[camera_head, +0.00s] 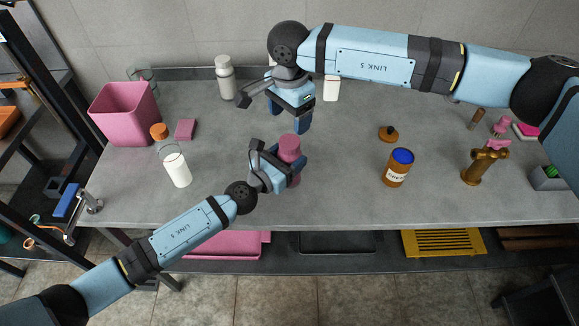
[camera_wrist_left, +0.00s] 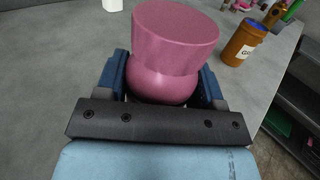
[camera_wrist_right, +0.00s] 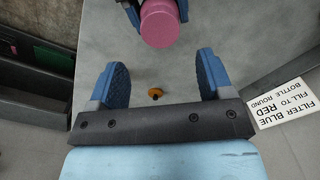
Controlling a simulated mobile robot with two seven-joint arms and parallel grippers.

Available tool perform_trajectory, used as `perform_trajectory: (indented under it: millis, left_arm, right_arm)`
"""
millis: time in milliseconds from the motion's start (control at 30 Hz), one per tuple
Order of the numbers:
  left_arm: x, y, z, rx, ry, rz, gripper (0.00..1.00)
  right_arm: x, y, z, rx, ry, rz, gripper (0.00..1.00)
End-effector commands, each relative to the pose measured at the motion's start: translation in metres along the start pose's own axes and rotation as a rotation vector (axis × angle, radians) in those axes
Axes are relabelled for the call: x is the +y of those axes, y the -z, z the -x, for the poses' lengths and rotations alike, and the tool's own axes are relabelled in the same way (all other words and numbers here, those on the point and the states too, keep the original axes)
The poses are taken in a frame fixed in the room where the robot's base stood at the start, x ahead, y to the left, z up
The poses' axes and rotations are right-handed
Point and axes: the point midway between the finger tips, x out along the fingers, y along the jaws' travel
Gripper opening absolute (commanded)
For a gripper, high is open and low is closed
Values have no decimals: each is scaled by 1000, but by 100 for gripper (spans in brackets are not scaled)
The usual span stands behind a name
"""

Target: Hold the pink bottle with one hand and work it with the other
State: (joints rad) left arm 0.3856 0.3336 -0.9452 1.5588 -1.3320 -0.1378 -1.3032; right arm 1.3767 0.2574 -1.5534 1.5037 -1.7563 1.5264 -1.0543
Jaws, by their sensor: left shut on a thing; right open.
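The pink bottle (camera_head: 289,148) stands upright over the middle of the grey bench, with a wide pink top. My left gripper (camera_head: 279,172) is shut around it below the top. In the left wrist view the bottle (camera_wrist_left: 175,42) sits between both blue fingers (camera_wrist_left: 162,82). My right gripper (camera_head: 297,122) is open and empty, just above and behind the bottle's top, apart from it. In the right wrist view the bottle (camera_wrist_right: 160,24) lies beyond the open fingertips (camera_wrist_right: 162,75). Whether the bottle touches the bench is hard to tell.
White bottles (camera_head: 225,78) stand behind.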

Motion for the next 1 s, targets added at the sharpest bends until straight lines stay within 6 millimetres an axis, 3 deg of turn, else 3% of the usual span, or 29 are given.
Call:
perform_trajectory:
  millis: [567,767,1000]
  left_arm:
    - [0,0,0,1,0,0,0]
    - [0,0,0,1,0,0,0]
    - [0,0,0,1,0,0,0]
  right_arm:
    - [0,0,-4,0,-1,54,73]
    - [0,0,-24,-2,-1,53,73]
    - [0,0,-62,-1,-3,52,73]
